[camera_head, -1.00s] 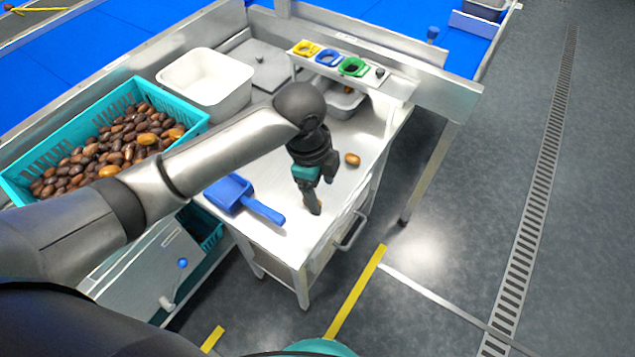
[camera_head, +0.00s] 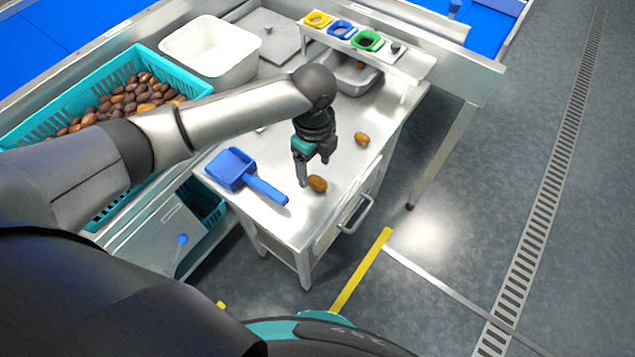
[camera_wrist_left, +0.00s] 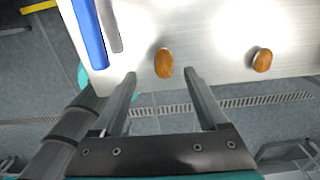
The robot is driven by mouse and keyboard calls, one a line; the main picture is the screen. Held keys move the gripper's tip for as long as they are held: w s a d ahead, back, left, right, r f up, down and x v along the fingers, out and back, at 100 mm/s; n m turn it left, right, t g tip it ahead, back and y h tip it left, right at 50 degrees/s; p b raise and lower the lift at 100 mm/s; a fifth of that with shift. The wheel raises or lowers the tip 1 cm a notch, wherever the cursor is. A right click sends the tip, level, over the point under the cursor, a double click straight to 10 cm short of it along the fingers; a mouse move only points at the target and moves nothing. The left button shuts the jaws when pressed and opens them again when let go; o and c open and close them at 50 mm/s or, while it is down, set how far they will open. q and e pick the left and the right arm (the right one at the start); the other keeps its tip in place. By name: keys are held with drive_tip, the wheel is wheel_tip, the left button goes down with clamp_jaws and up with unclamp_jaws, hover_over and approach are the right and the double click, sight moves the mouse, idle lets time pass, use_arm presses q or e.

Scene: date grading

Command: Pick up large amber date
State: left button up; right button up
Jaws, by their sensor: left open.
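An amber-brown date (camera_head: 318,183) lies on the steel table (camera_head: 290,222) near its front edge. A second, similar date (camera_head: 361,138) lies farther back to the right. My left gripper (camera_head: 312,174) is open and empty, right beside the nearer date, with one finger just left of it. In the left wrist view, the nearer date (camera_wrist_left: 164,63) shows ahead of the gap between the spread fingertips (camera_wrist_left: 159,75), and the other date (camera_wrist_left: 262,60) lies to the right, outside the fingers. The nearer one looks slightly larger. My right gripper is out of view.
A blue scoop (camera_head: 232,168) lies left of the gripper, its handle close by. A teal crate (camera_head: 180,85) of dates and a white bin (camera_head: 212,75) stand at the left. A metal tray (camera_head: 352,80) holds a date under the yellow, blue and green rings (camera_head: 367,41).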

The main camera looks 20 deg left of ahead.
sight(316, 178)
use_arm(q)
drive_tip(key=f, duration=0.1)
drive_tip(key=f+b, duration=0.1)
drive_tip(key=f, duration=0.3)
drive_tip(key=shift+w+f+b, duration=0.15)
drive_tip(key=shift+w+b, duration=0.1)
drive_tip(key=shift+b, duration=0.15)
drive_tip(key=c, duration=0.9)
